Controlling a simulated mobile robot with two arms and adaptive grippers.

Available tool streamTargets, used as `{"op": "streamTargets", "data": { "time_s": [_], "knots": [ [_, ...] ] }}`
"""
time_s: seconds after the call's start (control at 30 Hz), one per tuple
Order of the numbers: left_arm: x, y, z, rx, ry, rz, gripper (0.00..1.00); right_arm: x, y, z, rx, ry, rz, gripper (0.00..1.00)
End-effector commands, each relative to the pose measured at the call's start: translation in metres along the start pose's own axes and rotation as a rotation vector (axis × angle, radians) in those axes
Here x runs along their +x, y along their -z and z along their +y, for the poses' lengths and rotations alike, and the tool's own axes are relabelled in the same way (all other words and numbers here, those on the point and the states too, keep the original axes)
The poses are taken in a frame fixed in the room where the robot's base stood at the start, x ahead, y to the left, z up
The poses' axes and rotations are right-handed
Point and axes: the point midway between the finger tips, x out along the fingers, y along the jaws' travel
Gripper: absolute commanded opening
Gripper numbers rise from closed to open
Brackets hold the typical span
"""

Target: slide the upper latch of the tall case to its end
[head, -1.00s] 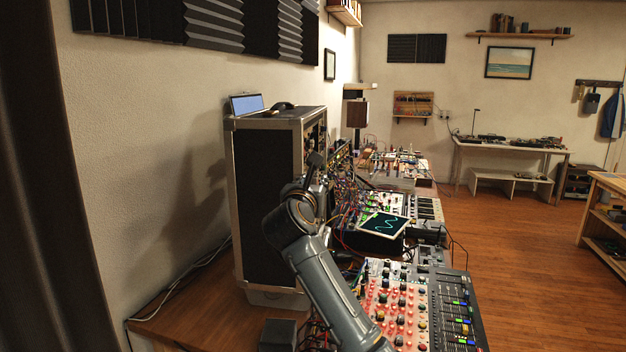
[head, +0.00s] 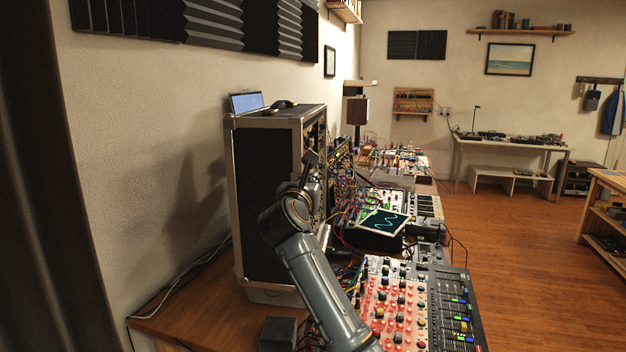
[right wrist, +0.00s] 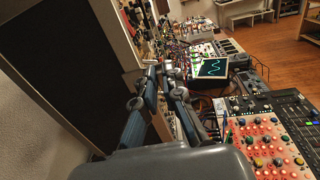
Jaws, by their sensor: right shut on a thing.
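The tall case (head: 265,205), black with pale metal edges, stands on the wooden table against the left wall. It also fills the left of the right wrist view (right wrist: 60,70). My right gripper (head: 313,172) is at the case's right-hand, front side. In the right wrist view its two fingers (right wrist: 163,72) come together beside the case's metal edge. It is shut on a small part there, taken as the upper latch, which the fingers mostly hide. I cannot tell how far along the latch is. My left gripper is not in view.
A mixer (head: 405,310) with red and coloured knobs lies right of my arm. A screen with a wavy trace (head: 383,222) and many patch cables (head: 350,195) are close to the gripper. A tablet (head: 246,103) stands on the case. Open floor (head: 510,240) lies right.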

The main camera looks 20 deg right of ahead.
Motion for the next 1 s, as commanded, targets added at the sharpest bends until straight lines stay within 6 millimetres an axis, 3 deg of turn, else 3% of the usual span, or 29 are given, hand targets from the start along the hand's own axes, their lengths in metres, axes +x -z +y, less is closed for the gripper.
{"op": "streamTargets", "data": {
  "time_s": [0.2, 0.57, 0.6, 0.7, 1.0],
  "knots": [
    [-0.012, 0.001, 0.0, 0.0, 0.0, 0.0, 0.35, -0.001, -0.004, 0.017, 0.002, -0.003, -0.002, 0.0],
    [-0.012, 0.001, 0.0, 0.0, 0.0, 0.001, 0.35, -0.001, -0.002, 0.02, -0.003, -0.004, -0.005, 0.0],
    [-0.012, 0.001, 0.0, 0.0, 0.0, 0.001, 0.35, -0.001, -0.002, 0.02, -0.003, -0.005, -0.005, 0.14],
    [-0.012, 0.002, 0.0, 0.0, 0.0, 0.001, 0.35, -0.001, -0.002, 0.02, -0.003, -0.004, -0.004, 0.32],
    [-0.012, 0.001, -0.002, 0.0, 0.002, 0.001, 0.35, -0.002, 0.0, 0.019, -0.004, -0.003, -0.001, 0.32]
  ]
}}
